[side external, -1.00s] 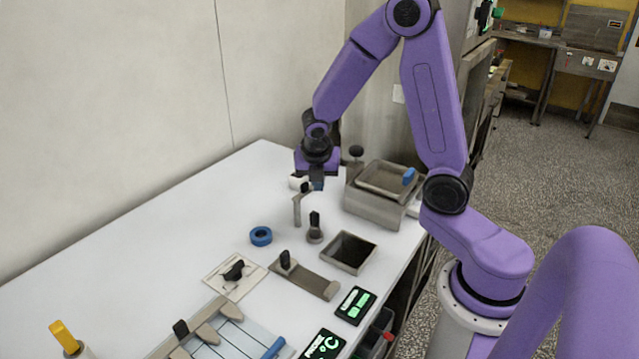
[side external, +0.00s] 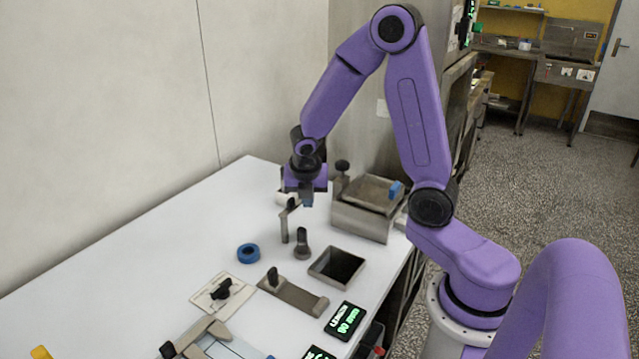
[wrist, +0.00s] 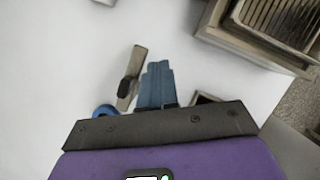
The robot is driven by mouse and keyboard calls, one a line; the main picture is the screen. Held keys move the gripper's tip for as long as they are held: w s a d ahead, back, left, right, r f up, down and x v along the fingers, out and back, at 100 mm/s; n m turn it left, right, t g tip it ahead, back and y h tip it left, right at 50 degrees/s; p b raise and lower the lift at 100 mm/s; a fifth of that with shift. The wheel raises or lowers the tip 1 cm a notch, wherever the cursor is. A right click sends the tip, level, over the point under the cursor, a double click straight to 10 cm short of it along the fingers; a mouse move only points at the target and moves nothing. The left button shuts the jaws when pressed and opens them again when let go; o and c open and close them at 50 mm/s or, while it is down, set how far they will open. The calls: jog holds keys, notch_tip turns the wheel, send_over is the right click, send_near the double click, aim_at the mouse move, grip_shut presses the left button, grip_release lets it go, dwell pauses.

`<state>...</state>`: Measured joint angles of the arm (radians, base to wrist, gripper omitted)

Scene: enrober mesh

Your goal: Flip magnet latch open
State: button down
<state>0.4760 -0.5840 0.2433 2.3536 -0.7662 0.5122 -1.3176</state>
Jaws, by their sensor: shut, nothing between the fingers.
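My gripper (side external: 307,200) is above the far part of the white table, with its blue fingers shut and empty. In the wrist view the fingers (wrist: 156,85) are together. Just left of them is a metal post with a short arm and black knob (side external: 285,222), which also shows in the wrist view (wrist: 130,80). I cannot tell whether the fingers touch it. A black lever (side external: 221,289) sits on a beige plate (side external: 236,302) nearer the front. I cannot tell for sure which part is the magnet latch.
A steel box unit (side external: 360,218) with a mesh top (wrist: 285,22) and blue tab stands right of my gripper. The table's left side is clear.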

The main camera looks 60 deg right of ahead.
jog(key=s+r, duration=0.6)
jog(key=r, duration=0.3)
jog(key=shift+s+r, duration=0.15)
jog(key=shift+s, duration=0.2)
jog(key=shift+a, duration=0.15)
jog(key=s+a+f+m+g+y, duration=0.1)
jog(key=s+a+m+y, duration=0.3)
jog(key=s+a+m, duration=0.7)
jog(key=s+a+g, duration=0.1)
jog(key=s+a, duration=0.2)
jog(key=s, duration=0.4)
jog(key=shift+a+f, duration=0.35)
